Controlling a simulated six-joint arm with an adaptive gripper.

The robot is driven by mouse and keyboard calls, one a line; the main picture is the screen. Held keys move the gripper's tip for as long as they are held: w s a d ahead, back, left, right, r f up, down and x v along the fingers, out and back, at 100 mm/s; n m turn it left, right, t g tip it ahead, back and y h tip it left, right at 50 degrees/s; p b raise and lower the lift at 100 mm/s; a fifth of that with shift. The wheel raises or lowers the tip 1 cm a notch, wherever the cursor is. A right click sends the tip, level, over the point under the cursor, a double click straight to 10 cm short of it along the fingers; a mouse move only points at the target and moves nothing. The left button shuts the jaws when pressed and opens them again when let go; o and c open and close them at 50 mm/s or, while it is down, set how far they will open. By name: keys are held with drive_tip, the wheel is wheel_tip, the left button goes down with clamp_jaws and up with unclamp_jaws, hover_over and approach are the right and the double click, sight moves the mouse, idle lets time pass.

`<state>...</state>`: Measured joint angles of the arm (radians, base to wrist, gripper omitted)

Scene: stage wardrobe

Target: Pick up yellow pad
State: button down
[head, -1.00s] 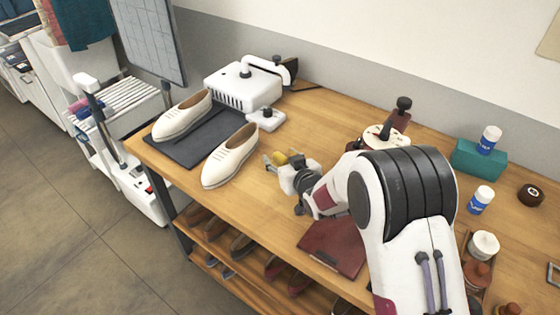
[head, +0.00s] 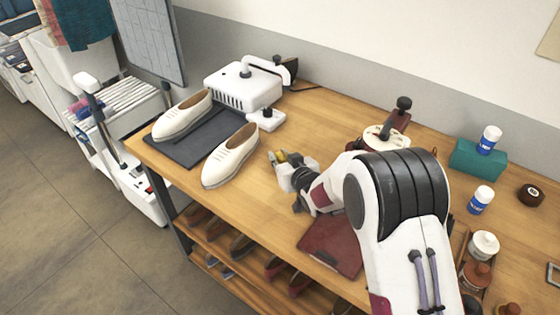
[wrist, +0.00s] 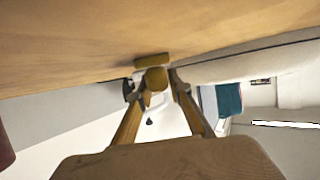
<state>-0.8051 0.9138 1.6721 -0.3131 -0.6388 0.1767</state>
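The yellow pad (head: 281,156) is a small thing at the tip of my gripper (head: 276,157), above or on the middle of the wooden workbench, right of the white shoes. In the wrist view the yellow pad (wrist: 152,61) shows a flat block with a rounded knob. The two fingers of my gripper (wrist: 158,86) stand on either side of the knob, close against it, and look shut on it. Whether the block touches the bench top is hard to tell.
A pair of white shoes (head: 231,156) stands on and beside a dark mat (head: 188,150) to the left. A white machine (head: 243,86) is behind. A dark red folder (head: 332,246) lies at the front edge. Bottles (head: 481,200) and a teal block (head: 477,158) are at right.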

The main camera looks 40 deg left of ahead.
sight(280, 155)
drive_tip(key=shift+r, duration=0.1)
idle(0.3)
drive_tip(key=shift+r, duration=4.9)
